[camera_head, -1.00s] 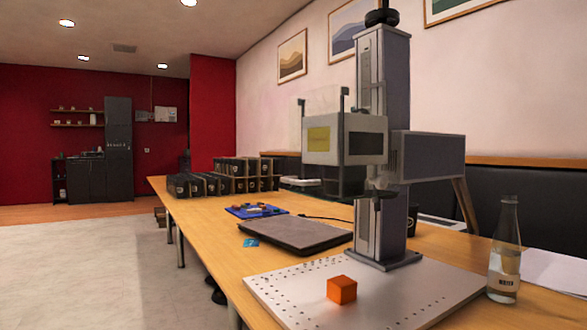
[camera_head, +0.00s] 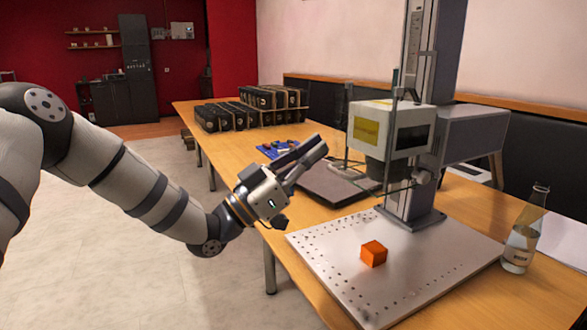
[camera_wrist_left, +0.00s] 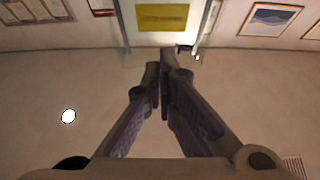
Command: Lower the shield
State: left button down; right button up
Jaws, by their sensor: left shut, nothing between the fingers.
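The laser marker (camera_head: 450,140) stands on the table with a white head (camera_head: 412,128) bearing a yellow label, which also shows in the left wrist view (camera_wrist_left: 162,17). The shield (camera_head: 347,140) is a clear pane with thin dark uprights around the front of the head. Its uprights rise above the head's top, and its exact outline is hard to see. My left gripper (camera_head: 320,146) is left of the shield at about head height, apart from it. Its fingers are together and empty, pointing toward the head in the wrist view (camera_wrist_left: 162,68). My right gripper is not in view.
An orange cube (camera_head: 373,253) sits on the perforated plate (camera_head: 330,265) below the head. A bottle (camera_head: 525,230) stands at the right. A closed laptop (camera_head: 325,187) lies behind my gripper, with several black boxes (camera_head: 240,115) farther back.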

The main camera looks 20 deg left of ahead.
pick_arm(q)
jog(key=w+f, duration=0.1)
jog(key=w+d+f, duration=0.1)
jog(key=shift+d+f+b, duration=0.3)
jog(key=shift+f, duration=0.1)
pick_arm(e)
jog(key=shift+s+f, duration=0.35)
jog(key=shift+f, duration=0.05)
pick_arm(q)
notch_tip(320, 180, down, 18)
jog(key=b, duration=0.7)
jog(key=shift+f, duration=0.25)
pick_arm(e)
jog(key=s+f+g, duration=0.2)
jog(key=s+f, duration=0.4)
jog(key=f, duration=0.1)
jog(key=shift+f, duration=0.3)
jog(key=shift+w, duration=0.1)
